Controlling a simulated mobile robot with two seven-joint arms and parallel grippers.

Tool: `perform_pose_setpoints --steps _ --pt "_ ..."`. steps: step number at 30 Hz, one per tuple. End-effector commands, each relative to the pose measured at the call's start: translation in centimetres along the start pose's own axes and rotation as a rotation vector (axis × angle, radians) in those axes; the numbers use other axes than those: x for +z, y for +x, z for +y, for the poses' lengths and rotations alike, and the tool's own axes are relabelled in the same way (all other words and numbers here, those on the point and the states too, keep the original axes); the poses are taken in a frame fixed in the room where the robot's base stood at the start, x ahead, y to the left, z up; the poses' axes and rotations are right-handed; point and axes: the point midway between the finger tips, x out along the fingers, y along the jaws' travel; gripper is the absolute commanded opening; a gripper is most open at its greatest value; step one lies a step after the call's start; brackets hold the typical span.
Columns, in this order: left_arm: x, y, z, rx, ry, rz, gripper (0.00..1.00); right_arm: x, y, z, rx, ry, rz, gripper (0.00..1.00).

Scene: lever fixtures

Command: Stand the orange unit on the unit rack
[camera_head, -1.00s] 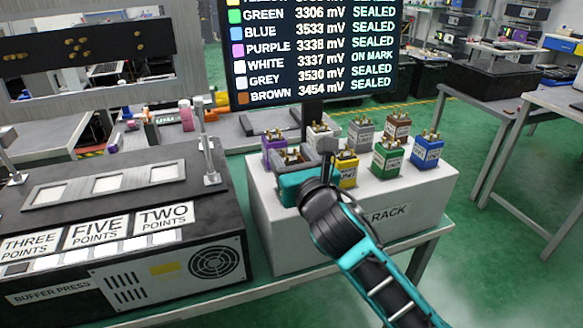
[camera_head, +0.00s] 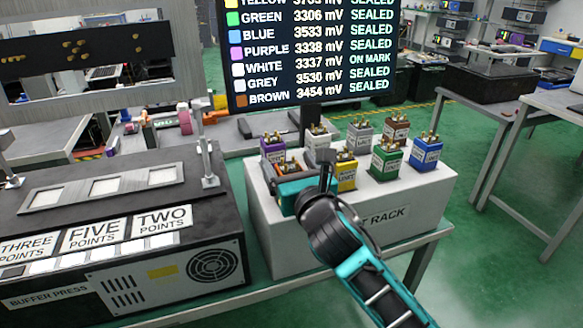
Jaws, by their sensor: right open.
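The white unit rack (camera_head: 268,238) stands on the table right of centre. The orange unit (camera_head: 279,171) is at its front left corner, apparently upright on the rack top. Its upper edge and brassy terminals show, but its front is mostly hidden by my right gripper. My right gripper (camera_head: 306,180) is open, with its teal and black jaws right at the orange unit. I cannot tell whether a finger still touches it. My left gripper is not in view.
Purple (camera_head: 272,148), white (camera_head: 317,137), grey (camera_head: 360,135), brown (camera_head: 396,130), yellow (camera_head: 345,172), green (camera_head: 387,160) and blue (camera_head: 427,152) units stand on the rack. The buffer press (camera_head: 190,262) is left of it. A readings screen (camera_head: 310,55) rises behind.

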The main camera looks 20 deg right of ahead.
Motion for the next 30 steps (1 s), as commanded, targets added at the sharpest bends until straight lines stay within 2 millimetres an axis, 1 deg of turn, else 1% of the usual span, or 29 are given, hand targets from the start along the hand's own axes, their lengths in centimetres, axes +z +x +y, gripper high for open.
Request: perform_pose_setpoints --steps 2,5,8,15,18,21,26,29,30 --pt "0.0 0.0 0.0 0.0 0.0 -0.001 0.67 0.4 0.0 0.0 0.0 0.001 -0.002 0.81" --pt "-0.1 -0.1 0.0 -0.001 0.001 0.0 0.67 0.3 -1.1 0.0 0.0 -0.002 0.001 0.81" --pt "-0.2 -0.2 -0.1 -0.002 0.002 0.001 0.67 0.3 -2.9 0.0 0.002 -0.001 0.002 0.81" --pt "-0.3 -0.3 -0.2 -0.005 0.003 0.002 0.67 0.2 -8.0 0.0 0.002 0.0 0.003 0.81" --pt "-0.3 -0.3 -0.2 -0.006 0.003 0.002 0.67 0.2 -9.7 0.0 0.001 0.001 0.003 0.81" --pt "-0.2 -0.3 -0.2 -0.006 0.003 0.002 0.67 0.2 -10.9 0.0 0.001 0.0 0.002 0.81" --pt "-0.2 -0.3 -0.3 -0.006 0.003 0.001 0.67 0.1 -11.9 0.0 0.001 0.015 0.005 0.81" --pt "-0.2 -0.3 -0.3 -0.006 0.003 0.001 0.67 -1.1 -12.1 0.1 0.006 0.114 0.034 0.81" --pt "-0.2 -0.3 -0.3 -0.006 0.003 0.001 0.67 -1.9 -12.1 0.1 0.008 0.191 0.057 0.81"
